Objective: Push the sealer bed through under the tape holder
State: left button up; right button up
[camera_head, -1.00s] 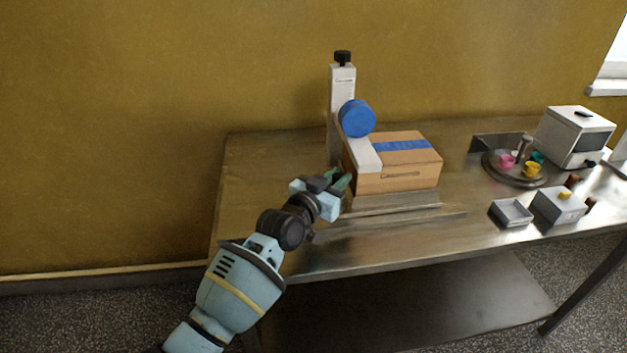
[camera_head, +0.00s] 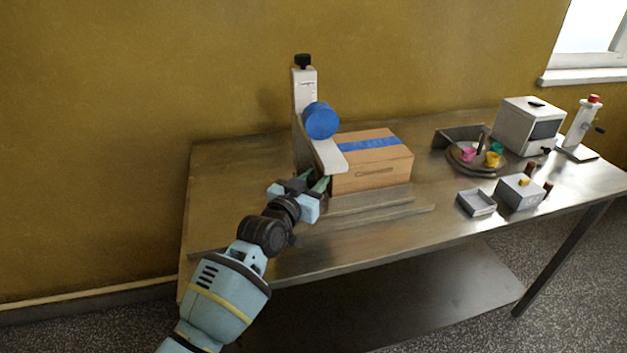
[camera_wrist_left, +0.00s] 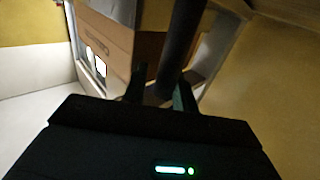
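The sealer bed (camera_head: 368,201) is a low grey metal slab on the steel table, carrying a brown carton (camera_head: 372,177) with blue tape along its top. The tape holder is a white upright post (camera_head: 304,92) with a black knob, a blue tape roll (camera_head: 321,121) and a pale arm reaching down to the carton's left end. My left gripper (camera_head: 314,183) is at the bed's left end, beside the carton, green fingers apart. In the left wrist view, a dark bar (camera_wrist_left: 180,45) shows between the fingers (camera_wrist_left: 160,92); contact is unclear. My right gripper is out of view.
To the right stand a round tray (camera_head: 462,165) with small coloured cups, an open grey box (camera_head: 477,203), a grey box with a yellow knob (camera_head: 520,191) and a white machine (camera_head: 529,126). The table's left end (camera_head: 225,190) is bare.

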pick_arm(q)
jog(key=shift+s+a, duration=0.35)
jog(key=shift+s, duration=0.25)
jog(key=shift+p+v, duration=0.45)
jog(key=shift+v, duration=2.75)
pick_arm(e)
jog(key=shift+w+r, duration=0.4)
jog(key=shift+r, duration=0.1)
